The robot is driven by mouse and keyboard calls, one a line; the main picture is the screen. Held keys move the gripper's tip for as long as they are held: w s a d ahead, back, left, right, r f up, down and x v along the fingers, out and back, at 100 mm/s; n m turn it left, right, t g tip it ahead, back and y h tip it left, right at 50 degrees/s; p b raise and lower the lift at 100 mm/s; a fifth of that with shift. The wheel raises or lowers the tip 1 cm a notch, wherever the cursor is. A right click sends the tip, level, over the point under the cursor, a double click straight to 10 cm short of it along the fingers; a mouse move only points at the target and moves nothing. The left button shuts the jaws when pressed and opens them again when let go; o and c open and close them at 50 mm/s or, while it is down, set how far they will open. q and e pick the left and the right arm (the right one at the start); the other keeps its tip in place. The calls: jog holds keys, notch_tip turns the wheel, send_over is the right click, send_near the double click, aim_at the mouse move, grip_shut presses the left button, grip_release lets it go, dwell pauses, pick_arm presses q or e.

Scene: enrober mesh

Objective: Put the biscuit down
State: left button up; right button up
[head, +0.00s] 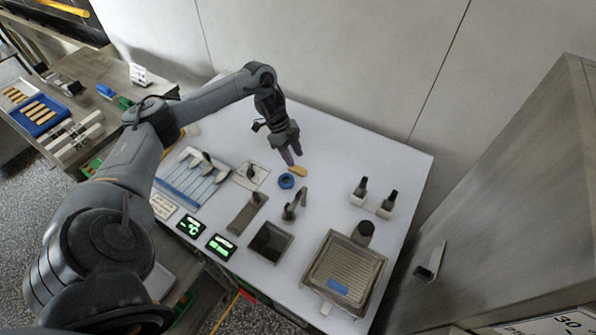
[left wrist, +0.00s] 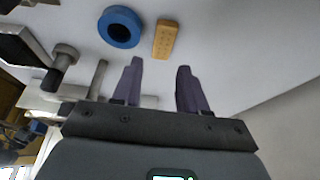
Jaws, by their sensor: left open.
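One biscuit (head: 297,171), a tan finger shape, lies on the white table, just right of a blue ring. In the left wrist view the biscuit (left wrist: 165,40) lies beyond the fingertips, with bare table around it. My left gripper (head: 291,157) is open, with its fingers pointing down beside the biscuit. In the left wrist view the left gripper (left wrist: 159,82) has its two fingers spread with nothing between them. The biscuit looks apart from both fingers there. My right gripper is not in view.
The blue ring (head: 286,181) sits close to the biscuit. A small tap (head: 295,205), a dark basin (head: 270,242) and a ribbed tray (head: 343,272) stand nearer. Two black-topped bottles (head: 375,195) stand right. A blue tray (head: 41,115) with more biscuits is on the left bench.

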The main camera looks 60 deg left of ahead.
aim_at(301, 171)
pick_arm(q)
jog(key=shift+x, duration=2.9)
jog(key=shift+w, duration=0.15)
jog(key=c, duration=0.6)
